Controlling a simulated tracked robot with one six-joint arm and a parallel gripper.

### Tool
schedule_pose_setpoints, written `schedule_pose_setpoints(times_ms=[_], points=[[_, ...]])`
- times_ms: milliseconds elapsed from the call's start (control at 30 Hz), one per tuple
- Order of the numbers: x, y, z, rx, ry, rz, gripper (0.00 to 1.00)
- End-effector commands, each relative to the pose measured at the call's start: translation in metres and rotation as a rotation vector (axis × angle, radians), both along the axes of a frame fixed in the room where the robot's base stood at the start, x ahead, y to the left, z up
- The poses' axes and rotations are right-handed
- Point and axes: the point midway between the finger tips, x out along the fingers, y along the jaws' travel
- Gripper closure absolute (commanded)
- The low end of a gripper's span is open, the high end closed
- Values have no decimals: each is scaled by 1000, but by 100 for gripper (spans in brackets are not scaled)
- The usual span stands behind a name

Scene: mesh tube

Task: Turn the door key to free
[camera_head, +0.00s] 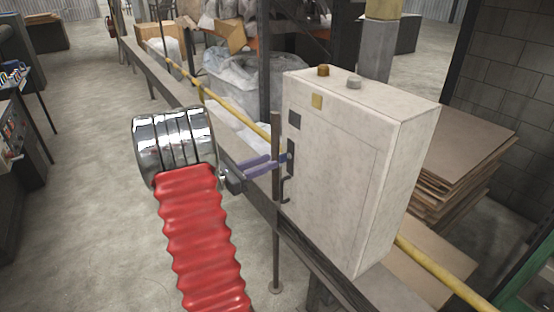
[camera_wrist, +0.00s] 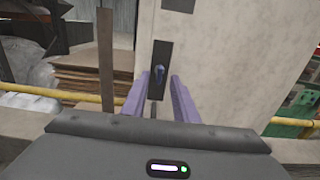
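A pale grey cabinet (camera_head: 345,165) with a door stands at the right of centre in the head view; its door face also shows in the wrist view (camera_wrist: 225,75). Small gaps show on both sides; contact is not visible. In the head view my gripper (camera_head: 276,161) reaches the door's left edge, where the key is hard to make out.
A dark door handle (camera_head: 285,185) is below the lock. A yellow rail (camera_head: 235,110) and a dark beam (camera_head: 160,75) run behind and beside the cabinet. Stacked boards (camera_head: 465,160) lie to its right. Open floor (camera_head: 85,190) is at left.

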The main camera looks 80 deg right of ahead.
Motion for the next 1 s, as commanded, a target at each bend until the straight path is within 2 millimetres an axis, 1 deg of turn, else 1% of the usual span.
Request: schedule_pose_setpoints(times_ms=[33,100,300,433,700,1000], points=[[-7,-6,0,-1,1,-3,73],[-14,-14,0,0,0,-3,73],[-28,-31,0,0,0,-1,73],[-31,-36,0,1,1,2,73],[-31,-36,0,0,0,2,73],[-31,-36,0,0,0,2,95]])
